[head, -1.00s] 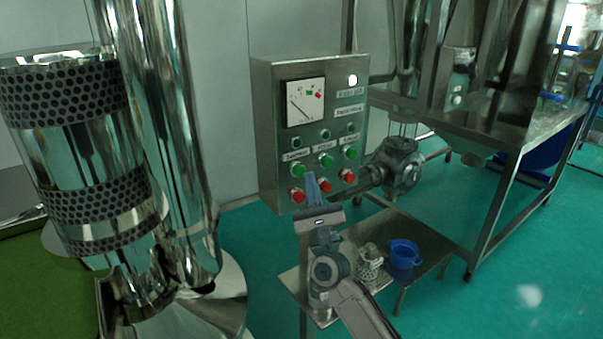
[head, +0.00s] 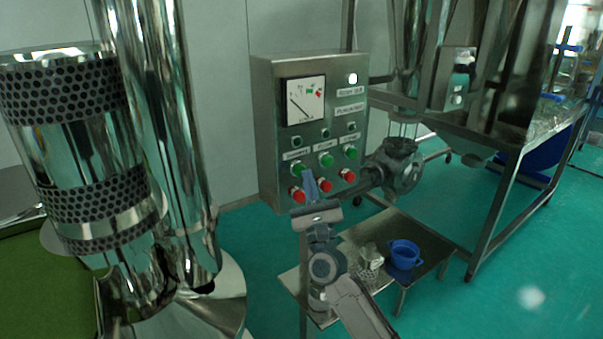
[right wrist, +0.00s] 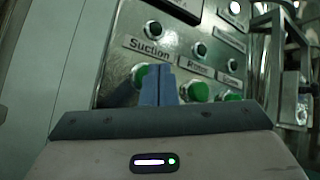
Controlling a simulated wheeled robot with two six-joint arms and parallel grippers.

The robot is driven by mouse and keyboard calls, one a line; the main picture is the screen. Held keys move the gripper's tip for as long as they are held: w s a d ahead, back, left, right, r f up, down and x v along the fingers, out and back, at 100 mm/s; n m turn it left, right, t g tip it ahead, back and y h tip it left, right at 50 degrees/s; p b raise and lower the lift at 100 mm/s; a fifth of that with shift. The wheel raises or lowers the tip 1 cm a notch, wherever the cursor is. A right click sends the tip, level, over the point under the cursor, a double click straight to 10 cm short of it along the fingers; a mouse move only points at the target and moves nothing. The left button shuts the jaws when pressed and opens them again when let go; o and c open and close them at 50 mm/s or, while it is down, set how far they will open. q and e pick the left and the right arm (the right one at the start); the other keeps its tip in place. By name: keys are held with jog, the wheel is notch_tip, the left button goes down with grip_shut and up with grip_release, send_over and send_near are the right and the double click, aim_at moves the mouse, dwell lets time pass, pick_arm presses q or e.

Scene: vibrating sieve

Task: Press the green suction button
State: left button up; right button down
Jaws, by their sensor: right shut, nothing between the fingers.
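The steel control box (head: 262,130) shows a row of green buttons above a row of red ones. The green suction button (head: 298,169) is the leftmost green one in the head view. In the right wrist view the suction button (right wrist: 138,74) sits under the "Suction" label (right wrist: 147,48), partly hidden by my fingers. My right gripper (head: 308,174) is shut and empty, its blue-grey fingertips pointing up at the panel just right of and below this button. The fingertips also show in the right wrist view (right wrist: 159,70). Contact cannot be told. My left gripper is not in view.
Other green buttons (head: 326,160) and red buttons (head: 325,186) lie close to my fingertips. A pipe valve (head: 400,170) is right of the box. A low table (head: 345,250) with a blue cup (head: 404,254) stands below. A shiny metal column (head: 175,130) stands left.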

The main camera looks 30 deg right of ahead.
jog(key=shift+w+b, duration=0.4)
jog(key=shift+w, duration=0.1)
dwell(0.5)
jog(key=shift+s, duration=0.15)
jog(key=shift+s+p, duration=0.3)
jog(key=shift+s, duration=0.5)
jog(key=shift+s+d+p, duration=0.2)
jog(key=shift+s+p, duration=0.55)
jog(key=shift+s, duration=1.7)
